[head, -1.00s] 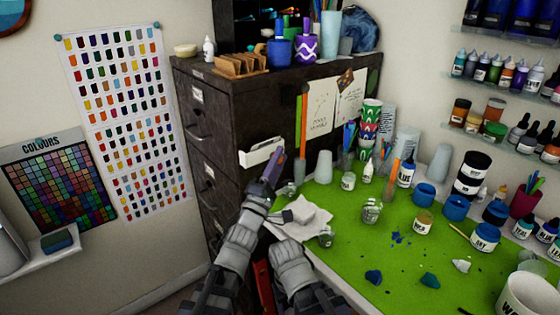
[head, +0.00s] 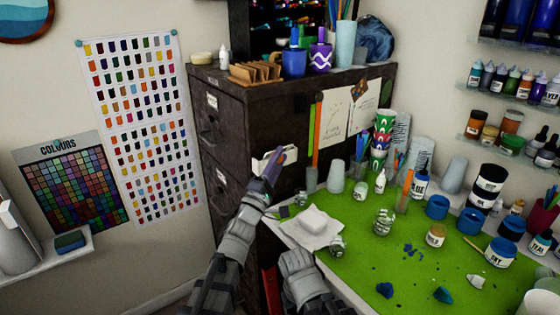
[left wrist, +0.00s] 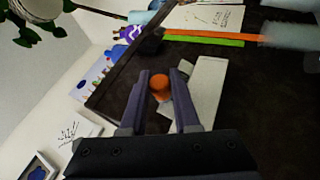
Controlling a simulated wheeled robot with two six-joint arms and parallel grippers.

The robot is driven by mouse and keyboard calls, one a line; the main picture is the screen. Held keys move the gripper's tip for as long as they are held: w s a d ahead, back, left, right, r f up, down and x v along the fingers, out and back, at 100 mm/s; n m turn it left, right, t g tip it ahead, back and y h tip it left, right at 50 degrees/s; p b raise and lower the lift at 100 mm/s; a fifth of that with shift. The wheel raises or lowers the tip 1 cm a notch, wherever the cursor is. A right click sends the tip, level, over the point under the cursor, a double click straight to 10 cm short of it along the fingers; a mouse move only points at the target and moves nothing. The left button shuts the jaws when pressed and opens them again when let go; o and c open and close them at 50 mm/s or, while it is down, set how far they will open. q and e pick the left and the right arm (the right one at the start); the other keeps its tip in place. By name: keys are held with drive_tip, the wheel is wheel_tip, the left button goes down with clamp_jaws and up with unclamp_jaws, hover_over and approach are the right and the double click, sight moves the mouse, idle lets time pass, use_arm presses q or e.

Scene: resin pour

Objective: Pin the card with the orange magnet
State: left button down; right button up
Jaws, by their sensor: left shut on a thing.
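My left gripper (head: 274,164) is raised in front of the cabinet's side. In the left wrist view its two fingers (left wrist: 160,82) are shut on the orange magnet (left wrist: 160,88). The magnet is hidden in the head view. A white holder (head: 259,163) on the cabinet side is just behind the gripper, and it also shows in the left wrist view (left wrist: 208,88). Two pale cards, a left one (head: 335,117) and a right one (head: 359,112), are on the cabinet side to the right.
An orange strip (head: 317,132) and a green strip (head: 311,137) hang between the holder and the cards. The green mat (head: 400,260) below carries cups, jars and paint chips. A white cloth (head: 290,231) lies at its left end. Pots (head: 294,62) stand on the cabinet top.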

sight(271, 153)
use_arm(q)
drive_tip(key=shift+w+a, duration=0.6)
drive_tip(key=shift+w, duration=0.2)
drive_tip(key=shift+w+a, duration=0.55)
drive_tip(key=shift+w, duration=0.25)
idle(1.1)
idle(0.4)
drive_tip(key=c, duration=0.6)
unclamp_jaws()
drive_tip(key=shift+s, duration=0.1)
drive_tip(key=c, duration=0.3)
drive_tip(key=o, duration=0.3)
drive_tip(key=shift+o, duration=0.7)
drive_tip(key=shift+s+d, duration=0.35)
drive_tip(key=shift+s, duration=0.15)
drive_tip(key=shift+s+d, duration=0.85)
drive_tip(key=shift+s, duration=0.3)
drive_tip(key=shift+s+d, duration=0.85)
drive_tip(key=shift+s, duration=0.25)
